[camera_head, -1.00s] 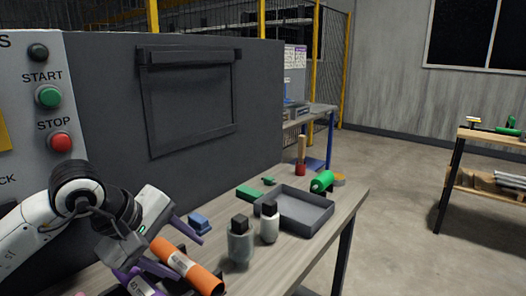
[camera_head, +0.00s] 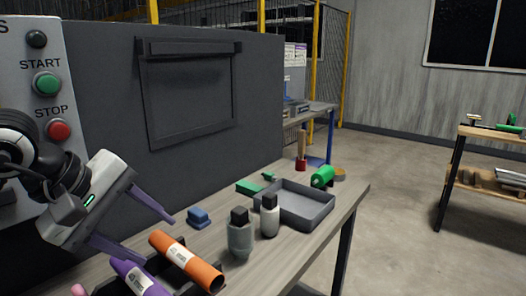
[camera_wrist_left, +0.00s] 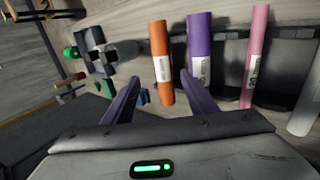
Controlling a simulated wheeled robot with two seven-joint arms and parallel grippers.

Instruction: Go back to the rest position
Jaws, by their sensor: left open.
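My left gripper (camera_head: 142,228) is at the left of the head view, above the table's near left part. Its two purple fingers are spread apart with nothing between them. In the left wrist view the open fingers (camera_wrist_left: 158,95) point toward an orange tube (camera_wrist_left: 161,65) and a purple tube (camera_wrist_left: 199,62), and a pink tube (camera_wrist_left: 255,57) lies further right. In the head view the orange tube (camera_head: 186,262) and the purple tube (camera_head: 138,280) rest in a dark holder, apart from the gripper. My right gripper does not show.
A grey machine with START (camera_head: 46,84) and STOP (camera_head: 58,130) buttons stands behind the gripper. Two bottles (camera_head: 240,236), (camera_head: 269,216), a blue block (camera_head: 199,217) and a grey tray (camera_head: 318,213) stand on the table. A green roll (camera_head: 322,177) is behind the tray.

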